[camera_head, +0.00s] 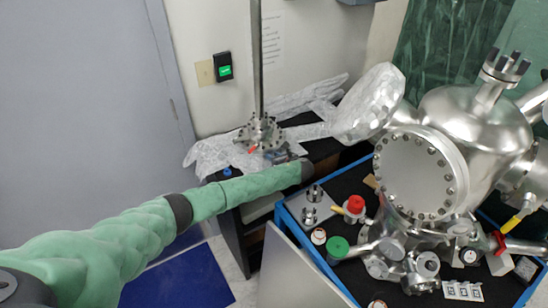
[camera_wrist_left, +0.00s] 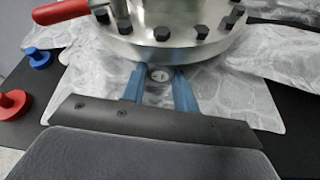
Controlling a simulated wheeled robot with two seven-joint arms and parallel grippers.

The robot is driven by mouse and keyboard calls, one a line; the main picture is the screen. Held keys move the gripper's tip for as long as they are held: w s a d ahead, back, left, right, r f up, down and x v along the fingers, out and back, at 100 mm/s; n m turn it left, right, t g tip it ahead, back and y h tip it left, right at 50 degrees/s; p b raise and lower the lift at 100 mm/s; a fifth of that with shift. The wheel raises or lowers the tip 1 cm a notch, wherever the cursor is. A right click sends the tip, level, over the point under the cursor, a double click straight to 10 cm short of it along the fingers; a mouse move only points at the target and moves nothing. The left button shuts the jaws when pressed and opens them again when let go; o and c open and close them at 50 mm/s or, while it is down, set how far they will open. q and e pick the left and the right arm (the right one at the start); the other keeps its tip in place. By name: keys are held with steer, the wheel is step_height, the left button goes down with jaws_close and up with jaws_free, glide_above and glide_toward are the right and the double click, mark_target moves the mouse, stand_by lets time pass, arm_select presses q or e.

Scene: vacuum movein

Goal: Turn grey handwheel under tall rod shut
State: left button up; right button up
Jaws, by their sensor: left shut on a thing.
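The tall metal rod (camera_head: 257,60) stands upright on a bolted flange assembly (camera_head: 258,131), on foil-covered black furniture. My left gripper (camera_head: 281,154) reaches in from the left, low at the front right of that assembly. In the left wrist view, the blue fingers of my left gripper (camera_wrist_left: 158,84) are closed on a small round grey part (camera_wrist_left: 159,75) just below the bolted flange (camera_wrist_left: 170,40). This appears to be the grey handwheel; most of it is hidden by the flange and fingers. My right gripper is not in view.
A red handle (camera_wrist_left: 60,11) juts out left of the flange. A blue knob (camera_wrist_left: 38,57) and a red knob (camera_wrist_left: 12,103) sit on the left. A large steel chamber (camera_head: 450,150) and a blue-edged cart (camera_head: 322,258) with loose parts stand at right.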

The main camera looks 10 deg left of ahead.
arm_select(q)
steer(key=shift+w+m+y, duration=0.1)
steer(key=shift+m+y, duration=0.2)
steer(key=shift+m, duration=0.3)
steer(key=o, duration=1)
steer(key=shift+c, duration=0.2)
steer(key=shift+d, duration=0.1)
steer(key=shift+s+d, duration=0.2)
steer(key=shift+d, duration=0.05)
steer(key=b+v, duration=0.3)
steer(key=v, duration=0.3)
steer(key=shift+w+r, duration=0.1)
steer(key=shift+s+d+r, duration=0.25)
steer(key=shift+s+d, duration=0.05)
steer(key=shift+d, duration=0.05)
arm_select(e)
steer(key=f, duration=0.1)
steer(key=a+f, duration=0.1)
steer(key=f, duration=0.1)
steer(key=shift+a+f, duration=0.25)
